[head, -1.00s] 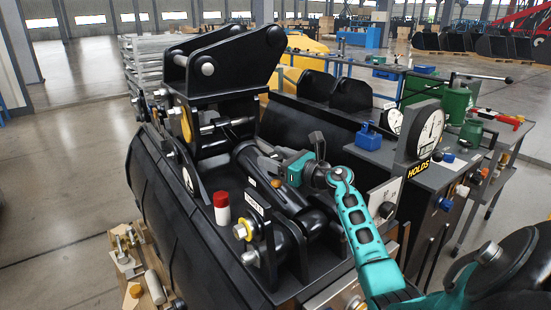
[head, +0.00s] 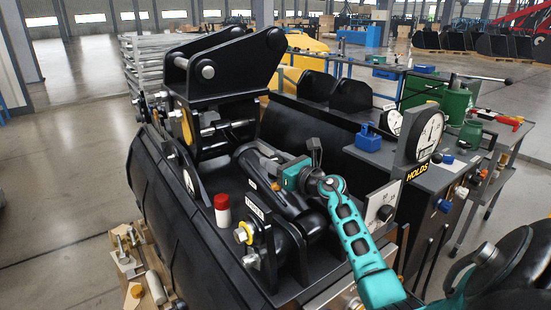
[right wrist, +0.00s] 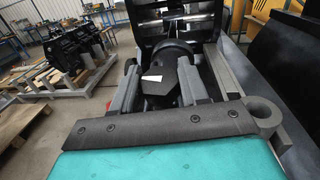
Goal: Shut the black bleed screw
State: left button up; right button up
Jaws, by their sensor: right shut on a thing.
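My right gripper (head: 268,158) reaches over the black coupler assembly (head: 258,172) from the right, its fingers pointing left and away from me. In the right wrist view its two grey fingers (right wrist: 170,88) stand on either side of a black faceted piece (right wrist: 178,82), which I take to be the black bleed screw, and the gripper is shut on it. A black cylinder (right wrist: 181,52) lies just beyond. In the head view the gripper and its teal body hide the screw, so how far it is turned does not show. My left gripper is not in view.
A red-capped white cylinder (head: 222,209) stands left of the gripper. A dial gauge (head: 427,135) on a HOLDS panel stands right of my arm. Tall black plates (head: 225,62) rise at the back. A wooden board with metal parts (head: 140,265) is at front left.

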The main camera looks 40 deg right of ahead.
jog(key=m+g+h, duration=0.1)
jog(key=m+h, duration=0.4)
jog(key=h, duration=0.1)
jog(key=shift+m+g+h, duration=0.6)
jog(key=shift+m+h, duration=0.7)
jog(key=shift+h, duration=0.1)
jog(key=o, duration=1)
jog(key=shift+s, duration=0.1)
